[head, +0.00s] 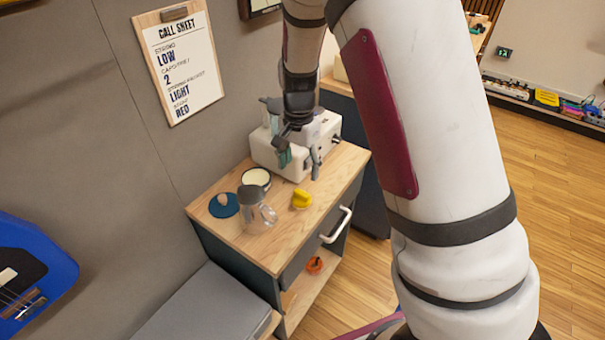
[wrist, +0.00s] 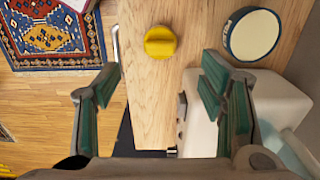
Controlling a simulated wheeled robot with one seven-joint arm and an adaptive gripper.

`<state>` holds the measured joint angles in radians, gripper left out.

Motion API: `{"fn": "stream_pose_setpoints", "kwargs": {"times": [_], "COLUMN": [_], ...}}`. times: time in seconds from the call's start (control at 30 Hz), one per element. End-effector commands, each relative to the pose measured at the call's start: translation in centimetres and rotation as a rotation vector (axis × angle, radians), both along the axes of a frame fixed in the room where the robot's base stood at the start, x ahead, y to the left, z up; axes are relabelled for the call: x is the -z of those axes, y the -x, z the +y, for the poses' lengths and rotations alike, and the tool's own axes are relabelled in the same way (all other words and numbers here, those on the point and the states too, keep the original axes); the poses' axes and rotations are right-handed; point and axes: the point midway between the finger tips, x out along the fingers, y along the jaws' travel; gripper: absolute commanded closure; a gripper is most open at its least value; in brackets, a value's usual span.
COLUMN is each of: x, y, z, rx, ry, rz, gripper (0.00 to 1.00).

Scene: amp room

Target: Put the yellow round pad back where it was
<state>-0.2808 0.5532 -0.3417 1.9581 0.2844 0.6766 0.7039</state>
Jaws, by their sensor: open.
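The yellow round pad (head: 301,198) lies on the wooden cabinet top, near its front edge. It also shows in the wrist view (wrist: 160,42), ahead of my fingers and between their lines. My gripper (head: 297,160) is open and empty, above the cabinet next to the white box-shaped device. In the wrist view my gripper (wrist: 165,100) shows its green-padded fingers spread wide, apart from the pad. The pad's former place is not shown by these frames.
On the cabinet top (head: 250,240) stand a white machine (head: 265,158), a round tin (head: 257,177), a clear jug (head: 262,218) and a blue disc (head: 223,205). The drawer handle (head: 337,225) juts out in front. An orange ring (head: 315,265) lies on the lower shelf.

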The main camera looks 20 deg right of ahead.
Motion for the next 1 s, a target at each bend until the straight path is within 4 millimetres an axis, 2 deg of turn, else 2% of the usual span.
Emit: {"fn": "stream_pose_setpoints", "kwargs": {"times": [0.17,0.37,0.5,0.7,0.83,1.0], "x": [-3.0,-10.2,-14.7,-19.7,-21.9,-23.5], "y": [0.8,4.3,7.8,13.4,17.3,22.1], "z": [0.2,0.6,0.6,0.4,0.2,-0.2], "rx": [-0.044,-0.204,-0.338,-0.531,-0.654,-0.800], "ry": [-0.024,-0.070,-0.077,-0.041,0.012,0.105], "rz": [-0.027,-0.109,-0.173,-0.270,-0.326,-0.380], "gripper": [0.36,0.36,0.36,0.36,0.36,0.36]}}
